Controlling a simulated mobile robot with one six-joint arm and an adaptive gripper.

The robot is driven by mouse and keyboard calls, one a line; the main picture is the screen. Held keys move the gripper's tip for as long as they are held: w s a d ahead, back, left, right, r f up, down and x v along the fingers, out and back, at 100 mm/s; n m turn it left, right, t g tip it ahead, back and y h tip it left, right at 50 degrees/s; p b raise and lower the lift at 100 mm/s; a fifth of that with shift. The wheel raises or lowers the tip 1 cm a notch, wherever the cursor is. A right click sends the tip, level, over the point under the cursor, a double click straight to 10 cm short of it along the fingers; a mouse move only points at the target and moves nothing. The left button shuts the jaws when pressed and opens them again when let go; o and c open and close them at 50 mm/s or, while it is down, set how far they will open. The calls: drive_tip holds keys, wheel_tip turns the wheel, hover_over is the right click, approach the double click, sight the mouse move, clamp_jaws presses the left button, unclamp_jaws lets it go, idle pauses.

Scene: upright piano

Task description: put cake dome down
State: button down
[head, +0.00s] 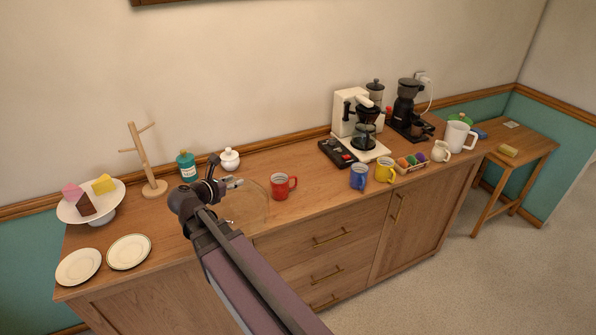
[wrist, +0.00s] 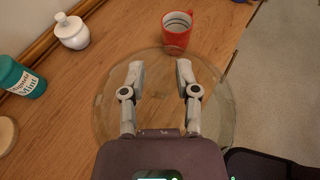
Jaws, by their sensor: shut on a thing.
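The cake dome is clear glass and hard to make out. In the head view its faint curve (head: 265,206) shows over the sideboard, left of the red mug. In the wrist view its round outline (wrist: 217,105) spreads around and below the fingers. My gripper (head: 238,183), also in the wrist view (wrist: 160,66), is shut on the dome; the fingers stay apart and the gripped part is not clear. I cannot tell whether the rim touches the wood. The white cake stand (head: 66,213) at the far left is uncovered and holds pink, yellow and brown cake pieces.
The red mug (head: 283,187) is close beside the dome; its outline overlaps the mug in the wrist view. A white lidded pot (head: 230,160), teal jar (head: 187,168) and wooden mug tree (head: 150,170) stand behind. Two plates (head: 128,252) lie left. Coffee machines and mugs fill the right.

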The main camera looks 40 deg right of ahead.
drive_tip(key=shift+w, duration=0.1)
drive_tip(key=w+d+f+b, duration=0.1)
drive_tip(key=w+d, duration=0.2)
drive_tip(key=w, duration=1.1)
drive_tip(key=shift+f, duration=0.15)
drive_tip(key=shift+w, duration=0.1)
drive_tip(key=shift+w+f+b, duration=0.35)
drive_tip(key=shift+f+b, duration=0.6)
drive_tip(key=shift+b, duration=0.05)
drive_tip(key=shift+w+f+b, duration=0.3)
drive_tip(key=shift+f+b, duration=0.6)
drive_tip(key=shift+b, duration=0.1)
drive_tip(key=shift+f, duration=0.1)
drive_tip(key=shift+c, duration=1.8)
unclamp_jaws()
